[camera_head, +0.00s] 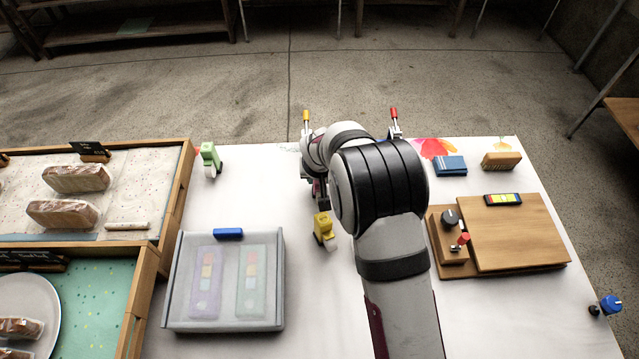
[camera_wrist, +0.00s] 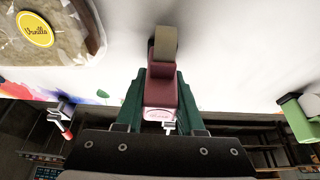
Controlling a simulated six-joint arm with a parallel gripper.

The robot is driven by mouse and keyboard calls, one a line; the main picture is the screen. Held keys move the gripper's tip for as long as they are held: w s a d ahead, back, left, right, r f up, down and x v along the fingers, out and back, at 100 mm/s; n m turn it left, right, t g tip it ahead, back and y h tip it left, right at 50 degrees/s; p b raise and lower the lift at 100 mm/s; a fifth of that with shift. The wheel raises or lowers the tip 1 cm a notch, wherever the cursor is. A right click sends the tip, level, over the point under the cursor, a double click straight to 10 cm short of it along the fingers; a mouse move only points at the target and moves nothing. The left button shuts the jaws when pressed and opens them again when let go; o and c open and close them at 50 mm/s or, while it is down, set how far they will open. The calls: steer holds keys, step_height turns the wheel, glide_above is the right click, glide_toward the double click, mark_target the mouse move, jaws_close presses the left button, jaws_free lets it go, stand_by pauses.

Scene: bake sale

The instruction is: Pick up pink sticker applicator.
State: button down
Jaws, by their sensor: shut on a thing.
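The pink sticker applicator (camera_wrist: 162,95) shows in the wrist view as a dark pink body with a beige end and a pale pink label. My gripper (camera_wrist: 163,84) is shut on it, with a green finger on each side of its body. Whether the applicator touches the white table is hard to tell. In the head view my gripper is mostly hidden behind my arm, and the pink applicator cannot be seen there. A yellow applicator (camera_head: 323,229) stands just nearer the camera than my gripper. A green applicator (camera_head: 210,158) stands at the left, also in the wrist view (camera_wrist: 298,118).
A wrapped loaf labelled Vanilla (camera_wrist: 66,20) lies beside my gripper. A clear-lidded box (camera_head: 225,318) and wooden display trays (camera_head: 178,190) are left. A wooden board (camera_head: 520,235), blue block (camera_head: 450,166) and brush (camera_head: 501,161) are right. Red (camera_head: 394,115) and yellow (camera_head: 306,118) clamp handles rise at the far edge.

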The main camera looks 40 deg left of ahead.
steer(key=shift+r, duration=0.1)
steer(key=r, duration=0.3)
steer(key=d+r, duration=0.1)
steer(key=shift+w+r, duration=0.25)
steer(key=shift+r, duration=0.05)
steer(key=w+d+r, duration=0.4)
steer(key=d+r, duration=0.2)
steer(key=d, duration=0.4)
steer(key=shift+r, duration=0.15)
steer(key=c, duration=1)
jaws_free()
steer(key=shift+c, duration=0.2)
steer(key=shift+a, duration=0.1)
jaws_close()
steer(key=s+d+n+g+y, duration=0.2)
steer(key=s+d+n+g, duration=0.1)
steer(key=s+d+n, duration=0.6)
steer(key=shift+h, duration=0.3)
steer(key=shift+w+a+f, duration=0.1)
steer(key=shift+f, duration=2.95)
